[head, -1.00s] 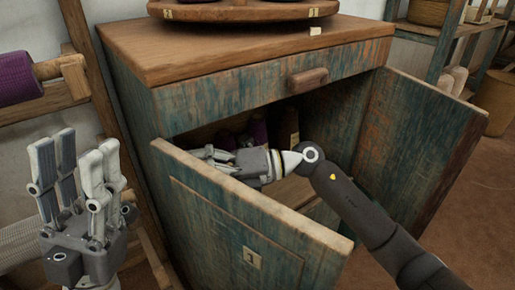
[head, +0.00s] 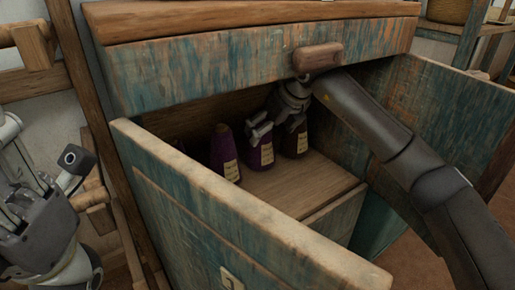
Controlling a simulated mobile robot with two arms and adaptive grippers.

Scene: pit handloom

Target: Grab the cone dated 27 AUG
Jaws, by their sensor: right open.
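Three dark purple cones with pale labels stand upright inside the open cabinet: a left cone (head: 223,150), a middle cone (head: 260,153) and a right cone (head: 297,143). The label writing is too small to read, so I cannot tell which is dated 27 AUG. My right gripper (head: 274,130) is open, reaching down at the middle and right cones and covering parts of their upper bodies. I cannot tell whether it touches either. My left gripper (head: 42,178) is at the left edge, outside the cabinet, with its fingers apart and empty.
The cabinet's left door (head: 230,215) stands open in front, and its right door (head: 445,130) is swung out. The drawer front with a wooden knob (head: 318,57) is just above my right arm. The bare wooden shelf (head: 290,188) before the cones is clear.

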